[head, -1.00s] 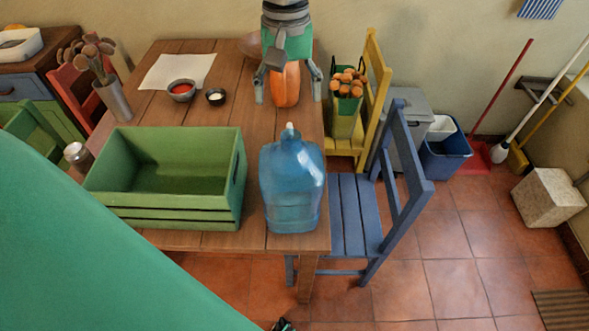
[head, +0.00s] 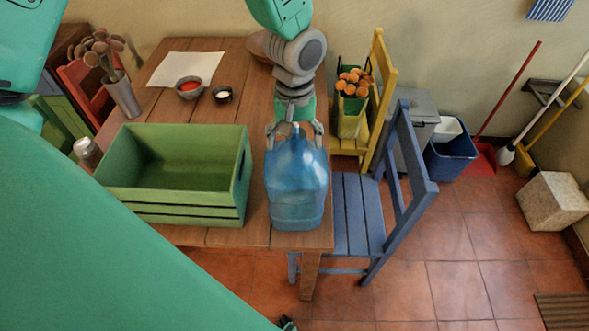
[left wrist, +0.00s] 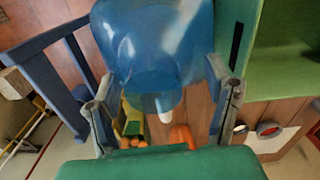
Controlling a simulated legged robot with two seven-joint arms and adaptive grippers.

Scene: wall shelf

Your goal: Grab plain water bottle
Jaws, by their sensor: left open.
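The water bottle is a large translucent blue jug (head: 297,190) standing upright at the table's front right corner. It fills the upper middle of the left wrist view (left wrist: 150,45), with its white cap (left wrist: 165,104) pointing down the picture. My left gripper (head: 294,130) is open at the bottle's top, its fingers on either side of the neck and shoulder. In the left wrist view the fingers (left wrist: 165,95) flank the cap with gaps; I cannot tell whether they touch the bottle. The cap is hidden in the head view.
A green crate (head: 190,208) stands just left of the bottle. A blue chair (head: 352,215) is close on the right. Behind it are a yellow chair (head: 377,90) and a green bin (head: 350,120). Small bowls (head: 189,88) sit farther back. An orange object (left wrist: 182,136) lies beyond the cap.

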